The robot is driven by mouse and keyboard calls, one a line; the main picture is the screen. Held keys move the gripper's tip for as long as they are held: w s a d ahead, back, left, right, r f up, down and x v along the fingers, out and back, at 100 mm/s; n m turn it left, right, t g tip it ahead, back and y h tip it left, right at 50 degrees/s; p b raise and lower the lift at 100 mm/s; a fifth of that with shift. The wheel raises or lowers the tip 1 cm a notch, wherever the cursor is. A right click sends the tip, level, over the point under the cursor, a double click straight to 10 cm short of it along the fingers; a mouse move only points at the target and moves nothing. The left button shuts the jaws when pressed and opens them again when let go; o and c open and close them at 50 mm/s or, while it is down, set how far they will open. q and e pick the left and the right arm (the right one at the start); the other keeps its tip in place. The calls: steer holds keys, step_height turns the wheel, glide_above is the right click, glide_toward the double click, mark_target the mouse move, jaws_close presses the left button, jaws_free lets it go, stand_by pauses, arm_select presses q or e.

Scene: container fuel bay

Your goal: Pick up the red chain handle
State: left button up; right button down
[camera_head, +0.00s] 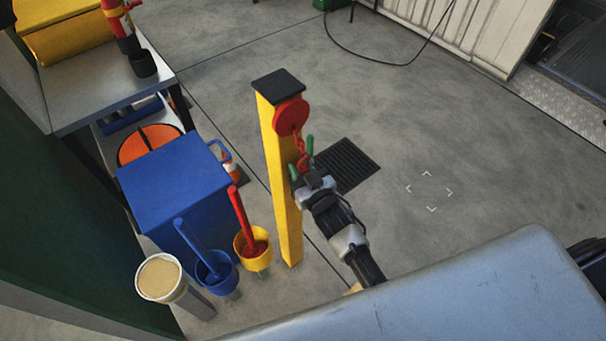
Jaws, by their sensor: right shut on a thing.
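A yellow post (281,180) with a black cap stands on the floor near the middle of the head view. A red round disc (291,116) is on its upper side. The red chain handle (301,143) hangs just below the disc, beside the post. My right gripper (303,158) reaches up from the lower right, with its green-tipped fingers on either side of the lower part of the handle. It is shut on the handle, and the fingers hide part of it. My left gripper is out of view.
A blue box (180,185) stands left of the post, with a yellow bucket (251,262), a blue bucket (217,279) and a sand-filled container (159,278) in front. A workbench (105,92) is at upper left. A dark floor grate (346,163) lies behind my gripper. The floor to the right is clear.

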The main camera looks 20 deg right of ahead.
mark_target(294, 149)
steer(key=shift+r, duration=0.1)
step_height(294, 149, up, 4)
steer(key=shift+r+p, duration=0.15)
steer(key=shift+p, duration=0.25)
steer(key=s+d+r, duration=0.5)
steer(key=d+r, duration=0.2)
steer(key=d, duration=0.3)
steer(key=s+a+r+m+h, duration=0.1)
steer(key=s+a+r, duration=0.1)
steer(key=s, duration=0.3)
steer(key=s+a+r+m+h+p, duration=0.1)
steer(key=s+a+r+h, duration=0.1)
steer(key=s, duration=0.3)
steer(key=shift+a, duration=0.75)
